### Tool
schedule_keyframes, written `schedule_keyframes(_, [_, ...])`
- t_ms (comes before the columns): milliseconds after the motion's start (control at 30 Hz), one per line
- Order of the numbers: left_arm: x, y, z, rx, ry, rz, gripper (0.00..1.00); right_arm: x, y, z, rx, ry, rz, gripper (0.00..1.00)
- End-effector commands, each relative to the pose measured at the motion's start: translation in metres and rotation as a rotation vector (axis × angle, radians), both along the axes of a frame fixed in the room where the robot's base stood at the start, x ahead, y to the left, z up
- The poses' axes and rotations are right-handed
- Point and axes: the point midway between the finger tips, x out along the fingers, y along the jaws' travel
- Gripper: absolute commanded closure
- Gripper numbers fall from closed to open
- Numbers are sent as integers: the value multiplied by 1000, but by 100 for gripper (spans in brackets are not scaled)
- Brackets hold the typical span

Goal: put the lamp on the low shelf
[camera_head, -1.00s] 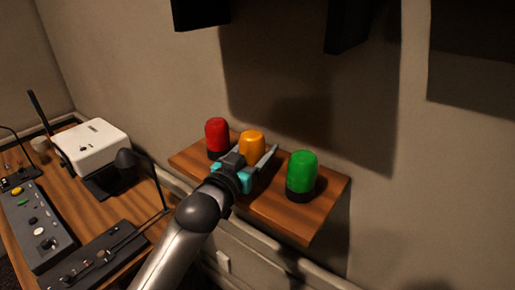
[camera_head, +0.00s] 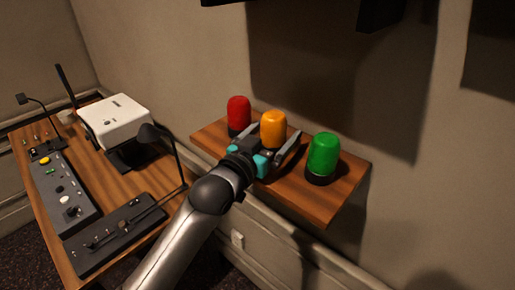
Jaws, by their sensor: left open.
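Three domed lamps stand upright on a small wooden wall shelf (camera_head: 327,207): a red lamp (camera_head: 238,113) at the left, an orange lamp (camera_head: 273,126) in the middle and a green lamp (camera_head: 323,154) at the right. My left gripper (camera_head: 277,137) is open over the shelf. Its fingers point towards the wall, with the orange lamp's lower part between or just beyond them. The gripper hides part of that lamp's base, and I cannot tell whether a finger touches it. My right gripper is not in view.
A wooden desk (camera_head: 104,172) at the left holds a grey mixing console (camera_head: 65,195), a black fader panel (camera_head: 117,233), a white boxy device (camera_head: 114,120) and a thin black desk lamp (camera_head: 150,133). Dark objects hang on the wall above. The shelf's front right corner is bare.

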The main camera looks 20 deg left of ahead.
Motion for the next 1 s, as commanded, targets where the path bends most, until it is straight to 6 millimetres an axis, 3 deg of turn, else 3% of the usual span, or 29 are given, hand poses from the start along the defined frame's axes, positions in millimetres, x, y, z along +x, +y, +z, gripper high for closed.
schedule_keyframes(500, [-80, 15, -1, 1, 2, -1, 2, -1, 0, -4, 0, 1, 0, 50])
schedule_keyframes(700, [-97, 19, 0, 0, 1, -1, 2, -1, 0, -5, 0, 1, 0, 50])
schedule_keyframes(1000, [-102, 20, 1, 1, 0, 0, 2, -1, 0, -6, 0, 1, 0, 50])
